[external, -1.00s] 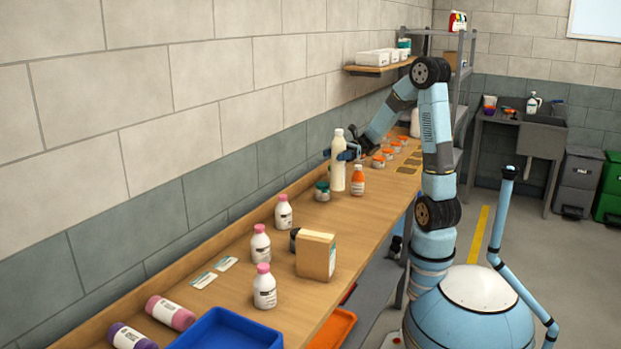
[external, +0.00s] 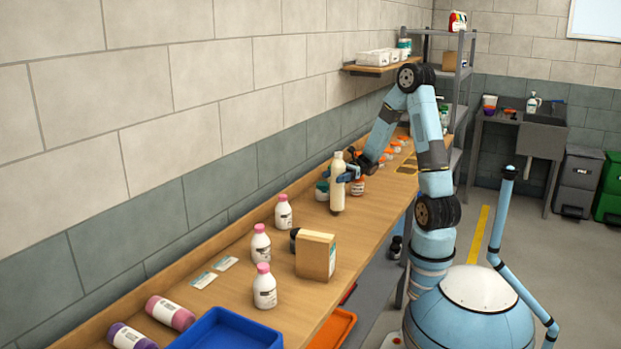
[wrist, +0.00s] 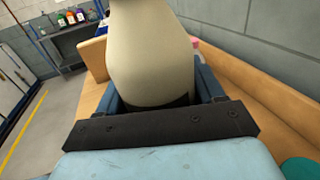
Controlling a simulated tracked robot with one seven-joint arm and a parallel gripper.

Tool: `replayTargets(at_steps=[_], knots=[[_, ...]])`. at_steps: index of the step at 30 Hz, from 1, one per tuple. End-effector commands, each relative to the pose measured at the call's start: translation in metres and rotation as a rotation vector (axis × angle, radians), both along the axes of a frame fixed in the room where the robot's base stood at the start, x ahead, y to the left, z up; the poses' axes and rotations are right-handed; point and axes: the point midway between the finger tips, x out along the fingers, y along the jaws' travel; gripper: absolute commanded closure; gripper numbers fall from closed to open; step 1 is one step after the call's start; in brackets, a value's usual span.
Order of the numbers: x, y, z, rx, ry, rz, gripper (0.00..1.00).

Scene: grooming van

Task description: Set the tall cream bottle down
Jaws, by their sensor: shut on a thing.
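The tall cream bottle (external: 337,190) is upright in my gripper (external: 346,175), above or at the wooden counter; I cannot tell whether its base touches. My gripper is shut on the bottle around its middle. In the wrist view the cream bottle (wrist: 152,55) fills the space between the blue fingers of my gripper (wrist: 155,90), and its top is cut off by the frame.
The wooden counter (external: 220,294) runs along the wall. A cardboard box (external: 315,255), pink-capped white bottles (external: 283,212) and a blue tray (external: 225,334) stand nearer the camera.

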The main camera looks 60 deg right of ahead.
Motion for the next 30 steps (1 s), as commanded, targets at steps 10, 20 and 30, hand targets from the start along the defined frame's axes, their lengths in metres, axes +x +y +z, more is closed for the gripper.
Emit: replayTargets(at_steps=[10, 20, 30], knots=[[0.0, 0.0, -0.022, 0.0, -0.001, 0.0, 0.8], [0.0, 0.0, -0.023, 0.0, 0.0, 0.0, 0.24], [0.0, 0.0, -0.023, 0.0, 0.0, 0.0, 0.07]])
